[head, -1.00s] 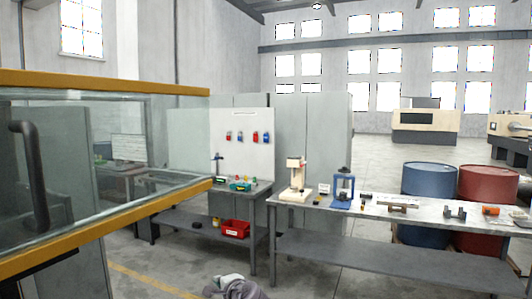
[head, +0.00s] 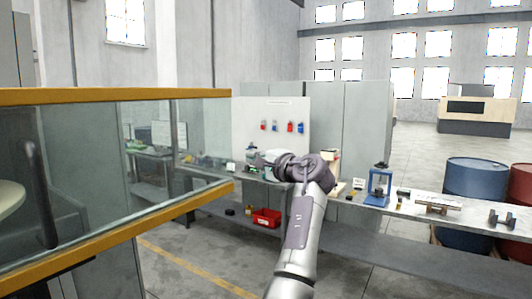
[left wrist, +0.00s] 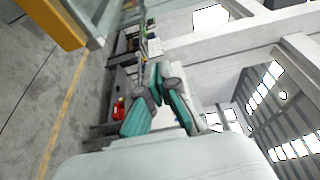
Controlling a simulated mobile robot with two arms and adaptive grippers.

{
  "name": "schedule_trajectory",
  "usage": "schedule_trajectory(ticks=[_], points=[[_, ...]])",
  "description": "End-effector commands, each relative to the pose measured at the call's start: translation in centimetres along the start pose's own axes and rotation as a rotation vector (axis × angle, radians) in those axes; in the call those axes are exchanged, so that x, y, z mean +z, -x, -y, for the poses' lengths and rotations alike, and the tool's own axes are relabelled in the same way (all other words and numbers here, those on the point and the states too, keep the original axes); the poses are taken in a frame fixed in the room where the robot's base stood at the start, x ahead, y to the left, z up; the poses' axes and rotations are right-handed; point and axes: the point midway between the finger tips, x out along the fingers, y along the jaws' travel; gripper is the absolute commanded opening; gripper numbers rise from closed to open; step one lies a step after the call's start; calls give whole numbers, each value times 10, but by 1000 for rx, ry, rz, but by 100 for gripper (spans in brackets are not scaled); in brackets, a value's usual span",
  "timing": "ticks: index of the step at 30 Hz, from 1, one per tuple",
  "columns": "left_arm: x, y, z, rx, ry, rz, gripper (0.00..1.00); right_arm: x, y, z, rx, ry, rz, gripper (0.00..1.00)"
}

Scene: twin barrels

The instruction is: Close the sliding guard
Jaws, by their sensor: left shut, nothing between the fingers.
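The sliding guard (head: 150,198) is a clear panel in a yellow frame on the left of the head view. A dark upright handle (head: 37,190) is on it near the left edge. A corner of the yellow frame (left wrist: 55,22) shows at the top left of the left wrist view. My left gripper (head: 252,166) is raised in the middle of the head view, to the right of the guard's right end and apart from it in the picture. Its fingers are shut and empty, with green pads visible in the left wrist view (left wrist: 158,75). My right gripper is not in view.
A long workbench (head: 340,204) stands behind my arm, with a blue press (head: 380,185) on it. A red bin (head: 266,217) is on a lower shelf. The floor has a yellow line (head: 190,268) and open room.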

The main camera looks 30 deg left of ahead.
Motion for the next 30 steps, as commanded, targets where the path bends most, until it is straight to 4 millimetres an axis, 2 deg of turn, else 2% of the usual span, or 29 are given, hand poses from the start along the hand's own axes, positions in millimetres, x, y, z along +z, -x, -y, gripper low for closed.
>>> schedule_trajectory(ticks=[1, 4, 15, 30], points=[[1, -11, 5, 1, -4, 3, 0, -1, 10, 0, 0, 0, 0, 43], [1, -28, 4, 1, -3, 2, 0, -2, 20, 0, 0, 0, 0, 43], [32, -14, 1, 0, 1, -2, 0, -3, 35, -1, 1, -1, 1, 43], [37, -12, -1, 0, -1, -2, 0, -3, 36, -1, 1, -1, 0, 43]])
